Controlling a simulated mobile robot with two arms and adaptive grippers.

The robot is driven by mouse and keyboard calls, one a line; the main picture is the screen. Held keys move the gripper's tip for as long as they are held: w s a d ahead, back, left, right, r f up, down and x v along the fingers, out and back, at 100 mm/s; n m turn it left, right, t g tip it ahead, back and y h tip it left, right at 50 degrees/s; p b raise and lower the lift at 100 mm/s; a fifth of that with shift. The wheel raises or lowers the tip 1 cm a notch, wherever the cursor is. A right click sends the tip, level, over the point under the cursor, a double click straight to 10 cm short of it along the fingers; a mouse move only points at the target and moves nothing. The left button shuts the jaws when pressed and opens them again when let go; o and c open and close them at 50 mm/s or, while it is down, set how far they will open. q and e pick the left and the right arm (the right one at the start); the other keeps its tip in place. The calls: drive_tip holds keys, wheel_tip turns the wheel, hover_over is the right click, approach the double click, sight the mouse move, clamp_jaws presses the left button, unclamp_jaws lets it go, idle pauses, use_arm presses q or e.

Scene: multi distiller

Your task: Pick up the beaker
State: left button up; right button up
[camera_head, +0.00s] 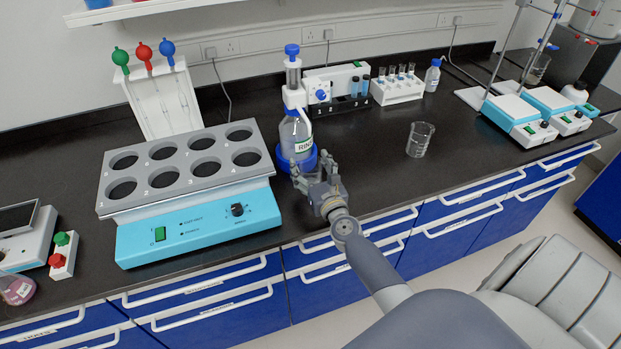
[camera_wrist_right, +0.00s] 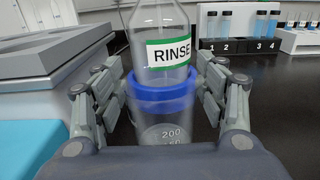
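A clear glass beaker with white marks, "200" among them, shows low in the right wrist view (camera_wrist_right: 168,138). It stands between the two fingers of my right gripper (camera_wrist_right: 162,90), in front of a bottle labelled RINSE (camera_wrist_right: 168,55). The fingers are very close to its sides; I cannot tell whether they touch it. In the head view my right gripper (camera_head: 316,176) is at the RINSE bottle (camera_head: 296,133), over the front of the counter, and mostly hides this beaker. A second glass beaker (camera_head: 419,139) stands upright to the right, apart from the gripper. My left gripper is not in view.
A turquoise water bath (camera_head: 200,231) with numbered holes stands left of the gripper. Tube racks (camera_head: 398,88) and a small bottle (camera_head: 432,76) stand behind. Hotplates (camera_head: 517,116) stand at the right. The black counter (camera_head: 375,150) is clear around the second beaker.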

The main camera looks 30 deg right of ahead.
drive_tip(key=c, duration=0.9)
